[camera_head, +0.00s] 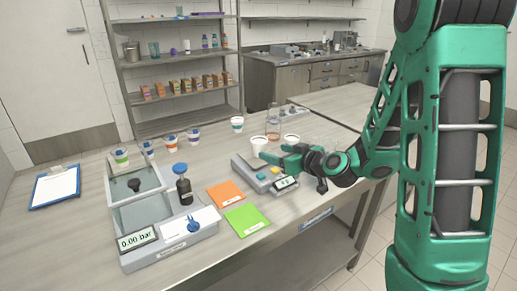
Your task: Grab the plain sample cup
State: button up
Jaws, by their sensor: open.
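A plain white cup (258,144) stands on the table just beyond the grey device with a small display, close to my fingertips. Another white cup-like vessel (292,139) stands to its right, partly hidden behind my gripper. My gripper (268,155) reaches in from the right, with its green fingers pointing left at the plain cup. The fingers are open. The plain cup's lower part is partly covered by them, and I cannot tell whether they touch it or surround it.
The grey device (245,172) lies under and left of my gripper. A brown-tinted bottle (273,122) stands behind the cups. Orange (226,195) and green (246,219) cards lie in front.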

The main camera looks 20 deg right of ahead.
aim_at(263, 147)
jog(key=x, duration=1)
jog(key=shift+w+a+r, duration=0.2)
jog(key=shift+w+r, duration=0.1)
jog(key=shift+w, duration=0.15)
jog(key=c, duration=1.2)
